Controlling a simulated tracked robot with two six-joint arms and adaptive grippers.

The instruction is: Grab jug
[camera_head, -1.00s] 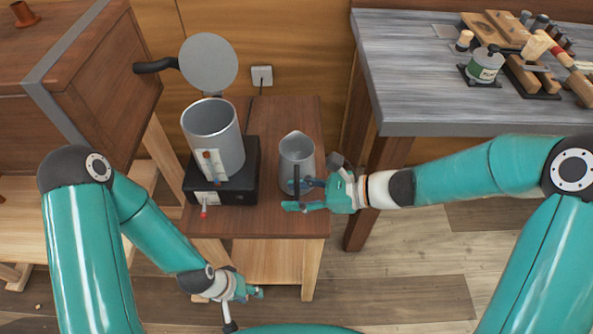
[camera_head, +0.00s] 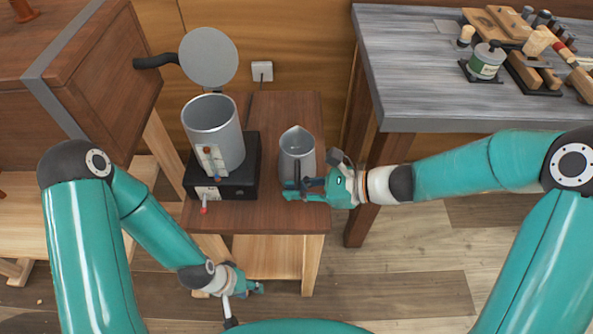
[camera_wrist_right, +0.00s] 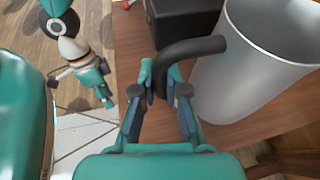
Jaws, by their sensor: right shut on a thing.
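The jug (camera_head: 297,158) is a grey metal pitcher with a dark curved handle. It stands upright on the right part of the small wooden table, and its side shows in the right wrist view (camera_wrist_right: 235,88). My right gripper (camera_head: 291,190) is at the jug's near side with its fingers closed around the handle. The right wrist view shows the handle (camera_wrist_right: 190,47) running down between the fingertips (camera_wrist_right: 163,80). My left gripper (camera_head: 258,288) hangs low in front of the table, away from the jug. Its fingers are too small to read.
A large metal pot (camera_head: 212,130) with a raised round lid (camera_head: 208,58) sits on a black box (camera_head: 240,178) left of the jug. A grey workbench (camera_head: 420,70) with tools stands at the right. A wooden cabinet (camera_head: 100,75) stands at the left.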

